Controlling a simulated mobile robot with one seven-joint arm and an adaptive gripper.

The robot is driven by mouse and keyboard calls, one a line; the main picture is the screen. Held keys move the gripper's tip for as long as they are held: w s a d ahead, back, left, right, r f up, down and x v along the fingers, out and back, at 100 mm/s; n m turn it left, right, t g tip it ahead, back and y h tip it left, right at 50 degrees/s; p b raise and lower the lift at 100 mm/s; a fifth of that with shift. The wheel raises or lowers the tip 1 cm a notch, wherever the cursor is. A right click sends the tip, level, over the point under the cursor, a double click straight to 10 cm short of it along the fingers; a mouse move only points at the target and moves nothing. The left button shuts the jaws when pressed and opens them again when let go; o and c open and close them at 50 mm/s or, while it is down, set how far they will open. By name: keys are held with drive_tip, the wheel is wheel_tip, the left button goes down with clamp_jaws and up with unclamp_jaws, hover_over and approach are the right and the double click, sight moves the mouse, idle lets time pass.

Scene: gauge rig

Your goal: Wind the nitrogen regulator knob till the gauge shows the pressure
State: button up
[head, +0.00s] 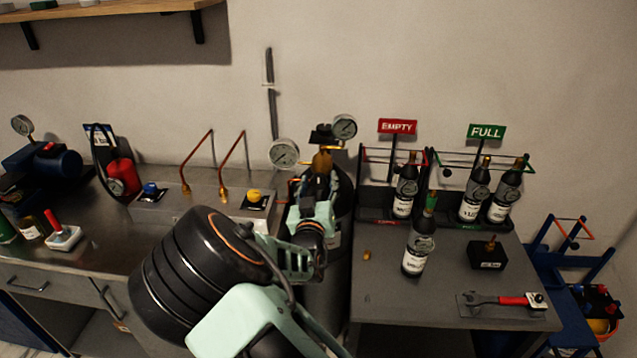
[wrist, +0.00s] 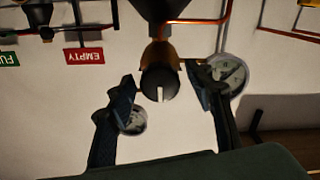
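In the wrist view, which is upside down, the dark round knob (wrist: 160,82) has a pale slot mark and faces me. My gripper (wrist: 162,75) is open with one finger on each side of the knob, with small gaps visible. The gauges also show there, one (wrist: 229,74) at right and one (wrist: 132,119) partly behind a finger.
The right table (head: 400,300) holds several bottles, a loose bottle (head: 418,248), a black block (head: 487,256) and a red-handled wrench (head: 505,299). EMPTY (head: 397,126) and FULL (head: 486,131) signs stand behind. Copper pipes (head: 233,160) rise left of the regulator.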

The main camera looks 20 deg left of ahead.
drive_tip(key=c, duration=1.1)
